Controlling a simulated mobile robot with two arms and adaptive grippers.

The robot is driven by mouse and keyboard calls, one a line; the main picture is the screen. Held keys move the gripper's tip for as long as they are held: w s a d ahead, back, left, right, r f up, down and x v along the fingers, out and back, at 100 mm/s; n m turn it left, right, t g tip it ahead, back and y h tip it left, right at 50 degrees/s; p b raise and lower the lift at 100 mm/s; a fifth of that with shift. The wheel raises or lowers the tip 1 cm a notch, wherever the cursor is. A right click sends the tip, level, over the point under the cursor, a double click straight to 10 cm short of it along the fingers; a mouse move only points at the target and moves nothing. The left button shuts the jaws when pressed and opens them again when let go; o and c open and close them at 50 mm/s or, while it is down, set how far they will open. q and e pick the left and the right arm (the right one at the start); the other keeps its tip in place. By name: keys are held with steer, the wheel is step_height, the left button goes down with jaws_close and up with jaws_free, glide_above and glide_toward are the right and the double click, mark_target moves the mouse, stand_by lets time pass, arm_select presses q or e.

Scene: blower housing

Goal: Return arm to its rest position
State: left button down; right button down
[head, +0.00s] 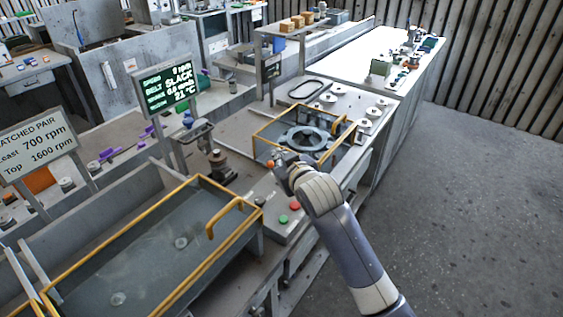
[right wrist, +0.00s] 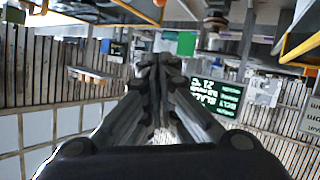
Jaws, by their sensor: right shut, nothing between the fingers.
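My right arm (head: 345,235) reaches in from the bottom right of the head view. Its gripper (head: 277,160) is at the front edge of the yellow-framed housing, above the grey bench. In the right wrist view the gripper (right wrist: 158,62) is shut, with its fingertips together and nothing between them. The blower housing (head: 305,138), with a dark ring inside, lies just beyond the gripper in the head view. I cannot tell whether the gripper touches its frame. My left gripper is not in view.
A control panel with a green button (head: 283,219) and a red button (head: 295,205) lies just below the gripper. A yellow-framed clear cover (head: 150,255) is at lower left. A screen (head: 168,88) reads "BELT SLACK". Open floor (head: 470,200) lies to the right.

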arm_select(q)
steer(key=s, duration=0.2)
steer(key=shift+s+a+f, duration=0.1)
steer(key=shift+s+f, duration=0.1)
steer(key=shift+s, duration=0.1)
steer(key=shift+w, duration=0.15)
